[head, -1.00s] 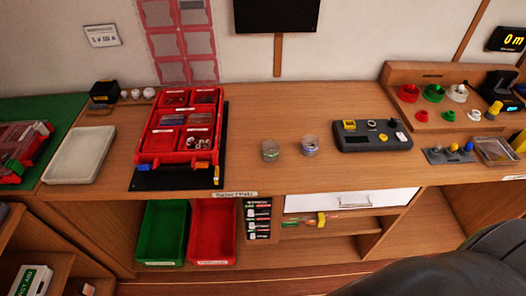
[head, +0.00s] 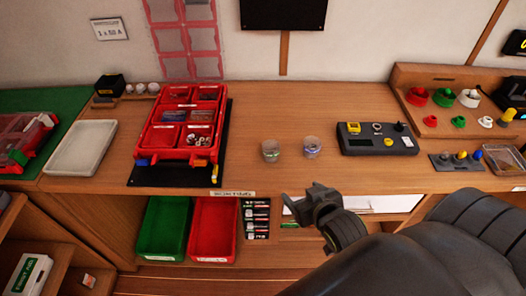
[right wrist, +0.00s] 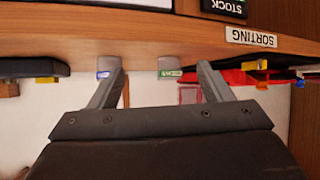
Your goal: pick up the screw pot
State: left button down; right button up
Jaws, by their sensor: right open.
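Two small clear pots stand upright side by side on the bench. The left pot (head: 270,150) has a greenish label and the right pot (head: 312,147) a bluish one; I cannot read which is the screw pot. In the right wrist view, which is upside down, the green-labelled pot (right wrist: 169,68) appears between the finger lines and the blue-labelled pot (right wrist: 105,68) near the left finger. My right gripper (head: 300,203) is open and empty, in front of the bench edge, apart from both pots. My left gripper is not in view.
A red sorting case (head: 183,125) on a black mat stands left of the pots, and a dark grey device (head: 377,140) stands right. Green (head: 165,228) and red (head: 213,230) bins sit below. The bench behind the pots is clear.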

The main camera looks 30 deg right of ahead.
notch_tip(320, 180, up, 5)
jog(key=w+t, duration=0.3)
jog(key=p, duration=0.2)
send_near(268, 143)
jog(key=shift+x, duration=0.95)
jog(key=shift+w, duration=0.35)
jog(key=shift+w+d+p, duration=0.15)
jog(key=shift+w+p, duration=0.4)
jog(key=shift+f+p+x, duration=0.1)
jog(key=shift+p+x, duration=0.1)
jog(key=shift+x, duration=0.8)
jog(key=shift+f+p+x, duration=0.15)
jog(key=shift+p+x, duration=0.05)
jog(key=shift+x, duration=0.8)
jog(key=shift+s, duration=0.1)
